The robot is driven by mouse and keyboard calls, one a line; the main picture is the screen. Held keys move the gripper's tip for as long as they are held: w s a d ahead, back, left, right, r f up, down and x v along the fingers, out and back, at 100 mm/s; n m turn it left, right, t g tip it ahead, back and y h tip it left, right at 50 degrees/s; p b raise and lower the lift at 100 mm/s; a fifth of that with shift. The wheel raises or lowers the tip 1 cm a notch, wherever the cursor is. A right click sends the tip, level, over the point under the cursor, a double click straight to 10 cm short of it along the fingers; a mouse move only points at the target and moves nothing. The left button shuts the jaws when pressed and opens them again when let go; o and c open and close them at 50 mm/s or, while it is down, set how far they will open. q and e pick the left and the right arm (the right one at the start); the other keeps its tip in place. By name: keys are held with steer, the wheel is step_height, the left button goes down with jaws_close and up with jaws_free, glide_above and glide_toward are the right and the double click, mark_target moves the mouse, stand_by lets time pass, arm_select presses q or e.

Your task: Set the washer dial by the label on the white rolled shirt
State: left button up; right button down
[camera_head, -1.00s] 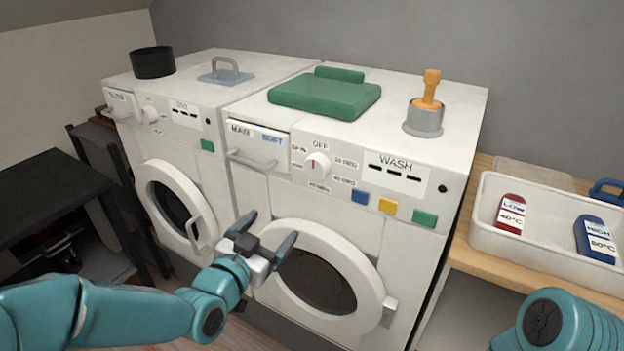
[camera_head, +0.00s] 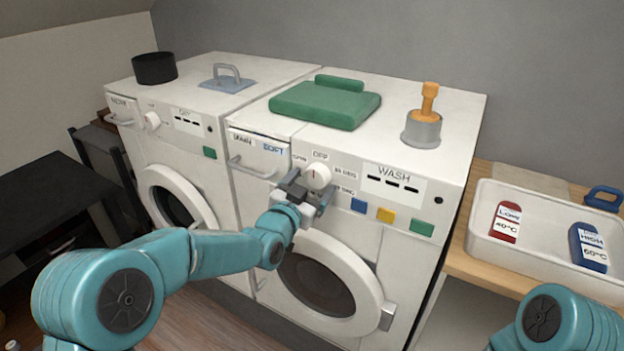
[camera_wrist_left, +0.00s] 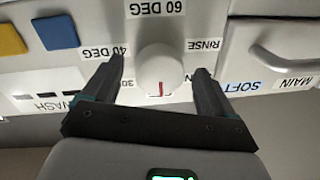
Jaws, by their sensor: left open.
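The white washer dial (camera_head: 317,176) is on the front panel of the right machine, below the word OFF. In the left wrist view, where the lettering is upside down, the dial (camera_wrist_left: 160,70) shows a red mark at its lower edge, on the side away from 60 DEG. My left gripper (camera_head: 311,191) is open at the dial. In the wrist view its fingers (camera_wrist_left: 160,76) stand on both sides of the dial; I cannot tell whether they touch it. No white rolled shirt is in view. My right gripper is out of view.
The washer's round door (camera_head: 365,290) is below my left gripper. A drawer handle (camera_head: 250,167) juts out left of the dial.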

arm_select(q)
steer(key=shift+w+d, duration=0.15)
steer(key=shift+w, duration=0.2)
steer(key=c, duration=1.1)
steer(key=shift+o, duration=0.3)
steer(key=shift+f+m+b, duration=0.2)
steer(key=shift+m+b, duration=0.1)
steer(key=shift+b, duration=0.45)
steer(key=m+b, duration=0.2)
steer(key=b, duration=0.2)
steer(key=m+b, duration=0.3)
steer(key=b, duration=0.1)
steer(key=m+b, duration=0.3)
steer(key=b, duration=0.2)
steer(key=shift+a+f+h, duration=0.1)
steer(key=shift+a+h, duration=0.15)
steer(key=shift+h, duration=0.15)
steer(key=shift+w+r+m+b, duration=0.1)
steer(key=shift+r+m+b, duration=0.05)
steer(key=shift+m+b, duration=0.7)
steer(key=shift+r+m+b, duration=0.15)
steer(key=shift+m+b, duration=0.5)
steer(key=shift+m, duration=0.3)
